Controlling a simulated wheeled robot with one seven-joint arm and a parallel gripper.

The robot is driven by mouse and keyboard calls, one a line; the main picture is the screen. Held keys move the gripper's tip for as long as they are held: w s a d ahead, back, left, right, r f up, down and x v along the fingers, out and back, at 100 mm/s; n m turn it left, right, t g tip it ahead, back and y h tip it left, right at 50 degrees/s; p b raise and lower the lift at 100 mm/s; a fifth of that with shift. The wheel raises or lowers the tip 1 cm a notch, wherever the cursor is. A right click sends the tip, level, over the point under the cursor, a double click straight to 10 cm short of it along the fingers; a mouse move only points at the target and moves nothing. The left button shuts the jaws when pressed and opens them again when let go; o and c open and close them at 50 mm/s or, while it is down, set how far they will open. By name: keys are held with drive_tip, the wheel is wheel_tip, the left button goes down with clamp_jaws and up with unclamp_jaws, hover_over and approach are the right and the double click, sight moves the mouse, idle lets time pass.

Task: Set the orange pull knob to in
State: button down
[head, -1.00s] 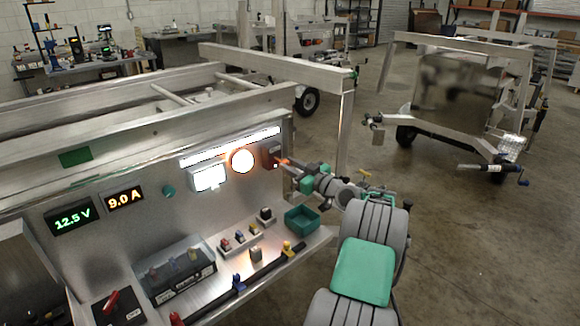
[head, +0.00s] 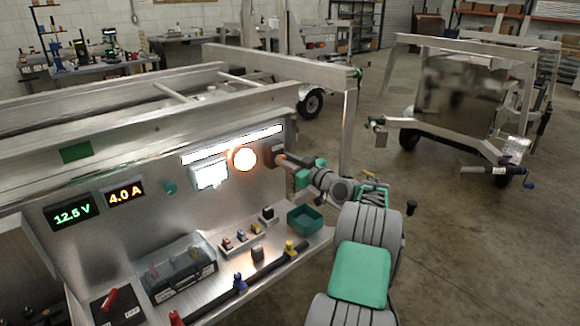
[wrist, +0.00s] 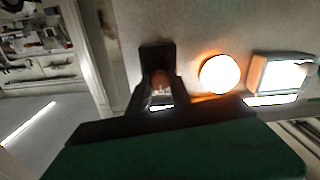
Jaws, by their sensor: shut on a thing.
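The orange pull knob (wrist: 160,80) sits on a dark mount on the grey metal panel, at the upper middle of the wrist view. My gripper (wrist: 161,92) is shut on it, one dark finger on each side. In the head view my gripper (head: 284,160) reaches the dark red-brown knob mount (head: 275,148) at the panel's right end. The fingers hide most of the knob there, so its exact depth is hard to see.
A glowing round lamp (head: 244,159) and a lit rectangular display (head: 210,174) are left of the knob. Meters read 12.5 V (head: 73,213) and 4.0 A (head: 124,195). A green bin (head: 305,218) and several small parts stand on the shelf below.

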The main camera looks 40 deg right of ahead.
drive_tip(key=c, duration=1.2)
unclamp_jaws()
drive_tip(key=shift+w, duration=0.1)
drive_tip(key=shift+o, duration=0.2)
drive_tip(key=s, duration=0.8)
drive_tip(key=shift+d, duration=0.25)
